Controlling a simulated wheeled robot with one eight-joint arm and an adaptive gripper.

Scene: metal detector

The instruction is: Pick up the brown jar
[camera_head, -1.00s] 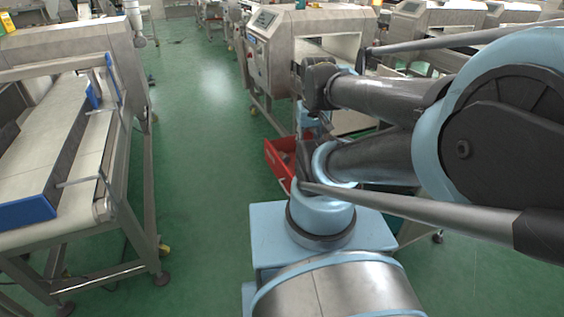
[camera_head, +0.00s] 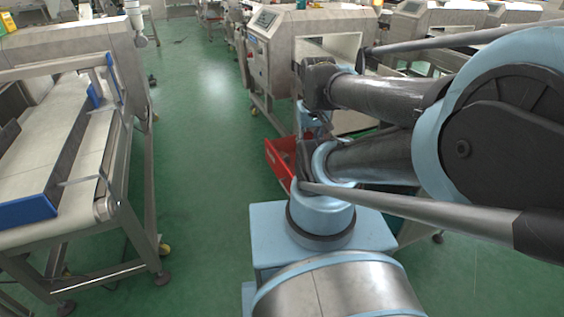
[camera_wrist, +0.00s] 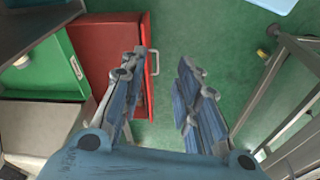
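I cannot make out a brown jar in either view. My gripper (camera_wrist: 163,58) is open in the wrist view. The left finger overlaps the edge of a red drawer unit below. In the head view my own arm covers much of the middle and right, and the gripper cannot be told clearly from the arm links.
The red drawer unit (camera_wrist: 100,45) and a green drawer (camera_wrist: 45,68) lie left in the wrist view, a metal frame (camera_wrist: 290,85) right. In the head view, a conveyor (camera_head: 85,165) stands left and a metal detector (camera_head: 290,45) behind. Green floor between is clear.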

